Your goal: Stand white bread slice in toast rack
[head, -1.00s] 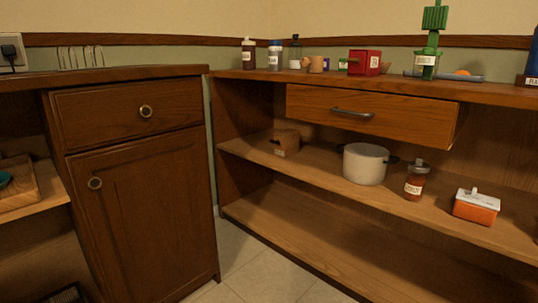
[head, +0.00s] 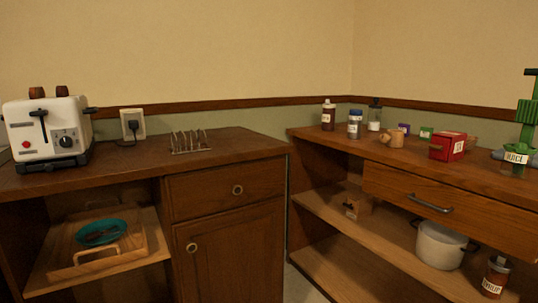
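A wire toast rack (head: 189,142) stands on the left counter, near its right end. Its slots look empty. A white toaster (head: 48,130) with a black lever and dial stands at the far left of the same counter. Two brown pieces (head: 62,91) stick up from its top; I cannot tell whether they are bread. I see no slice that is clearly white bread. Neither of my grippers shows in the head view.
A wall socket with a black plug (head: 132,124) is between toaster and rack. A wooden board (head: 140,243) with a teal dish (head: 102,232) lies on the shelf below. The right counter holds bottles, a red box (head: 447,147) and a green object (head: 526,120). A drawer (head: 440,205) there sticks out.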

